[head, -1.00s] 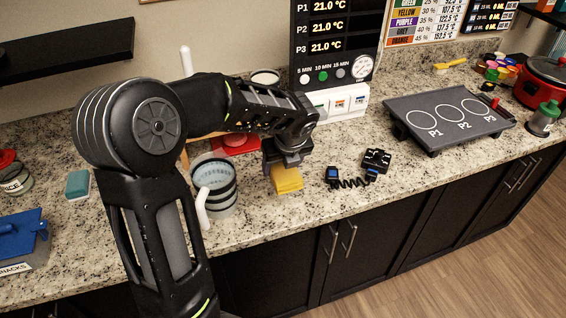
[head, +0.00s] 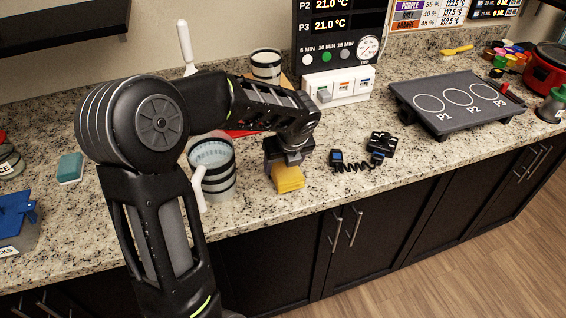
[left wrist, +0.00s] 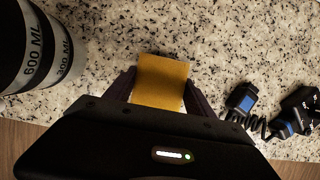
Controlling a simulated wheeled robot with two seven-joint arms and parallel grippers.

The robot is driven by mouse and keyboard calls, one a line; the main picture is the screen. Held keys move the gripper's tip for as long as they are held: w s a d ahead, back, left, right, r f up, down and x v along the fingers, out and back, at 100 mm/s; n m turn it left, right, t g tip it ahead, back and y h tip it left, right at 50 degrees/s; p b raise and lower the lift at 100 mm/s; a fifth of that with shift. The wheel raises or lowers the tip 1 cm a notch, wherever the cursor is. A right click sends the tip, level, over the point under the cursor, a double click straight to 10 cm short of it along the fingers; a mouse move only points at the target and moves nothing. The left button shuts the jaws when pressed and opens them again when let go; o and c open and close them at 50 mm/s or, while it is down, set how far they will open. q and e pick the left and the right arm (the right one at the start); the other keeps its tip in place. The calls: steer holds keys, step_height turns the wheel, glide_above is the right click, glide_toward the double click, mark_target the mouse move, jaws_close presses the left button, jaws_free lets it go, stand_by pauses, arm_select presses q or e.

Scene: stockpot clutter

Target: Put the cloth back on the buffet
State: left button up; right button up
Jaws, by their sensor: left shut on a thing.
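The yellow cloth (head: 288,179) is a small folded piece at the counter's front part. My left gripper (head: 284,163) is over it, pointing down, and is shut on it. In the left wrist view the cloth (left wrist: 160,82) sits between the two dark fingers (left wrist: 158,92). I cannot tell whether the cloth touches the counter. The granite-topped buffet (head: 330,200) runs under it. My right gripper does not show.
A striped measuring jug (head: 218,185) stands just left of the gripper. A device with a coiled cord (head: 352,166) lies to the right. A burner plate (head: 455,104) stands farther right. Granite between them is clear.

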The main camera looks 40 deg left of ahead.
arm_select(q)
steer(key=shift+f+b, duration=0.45)
steer(key=shift+f, duration=0.35)
stand_by(0.4)
steer(key=o, duration=1.4)
steer(key=shift+r, duration=0.1)
steer(key=v, duration=0.7)
steer(key=shift+s+d+r, duration=0.1)
steer(key=shift+r, duration=0.25)
steer(key=shift+f, duration=0.1)
